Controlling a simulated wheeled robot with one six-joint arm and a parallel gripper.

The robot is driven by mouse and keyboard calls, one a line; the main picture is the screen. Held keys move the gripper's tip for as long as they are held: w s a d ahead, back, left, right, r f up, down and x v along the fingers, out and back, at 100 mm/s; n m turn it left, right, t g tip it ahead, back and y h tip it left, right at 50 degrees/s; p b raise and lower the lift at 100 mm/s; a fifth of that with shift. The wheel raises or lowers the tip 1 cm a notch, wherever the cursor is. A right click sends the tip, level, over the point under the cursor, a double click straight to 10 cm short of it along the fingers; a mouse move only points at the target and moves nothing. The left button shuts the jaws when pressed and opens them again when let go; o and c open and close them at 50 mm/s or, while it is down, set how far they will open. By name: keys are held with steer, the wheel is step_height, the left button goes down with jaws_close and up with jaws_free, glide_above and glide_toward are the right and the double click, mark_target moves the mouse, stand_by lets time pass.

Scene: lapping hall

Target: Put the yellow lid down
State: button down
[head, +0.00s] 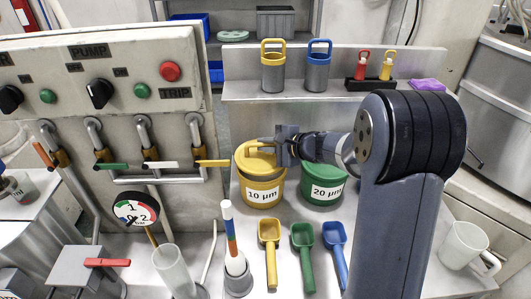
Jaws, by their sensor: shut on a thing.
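The yellow lid (254,160) is at the top of the yellow tub (262,203) marked 10 µm. My gripper (274,146) is shut on the lid from its right side, at the raised handle. The gripper body hides part of the lid. I cannot tell whether the lid touches the tub's rim or is slightly above it. The green tub (322,191) marked 20 µm stands just to the right, its top partly hidden by my arm.
Yellow (270,245), green (303,250) and blue (335,245) scoops lie in front of the tubs. A striped tube in a holder (236,270) and a clear cylinder (175,270) stand front left. The pump panel's yellow lever (212,163) is close left. A jug (463,245) stands right.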

mark_target(261, 152)
steer(key=shift+f, duration=1.45)
steer(key=shift+f, duration=0.2)
steer(key=c, duration=1.5)
jaws_free()
steer(key=shift+r, duration=0.1)
steer(key=shift+o, duration=0.2)
steer(key=shift+r, duration=0.1)
steer(key=b+v, duration=0.1)
steer(key=v, duration=1.1)
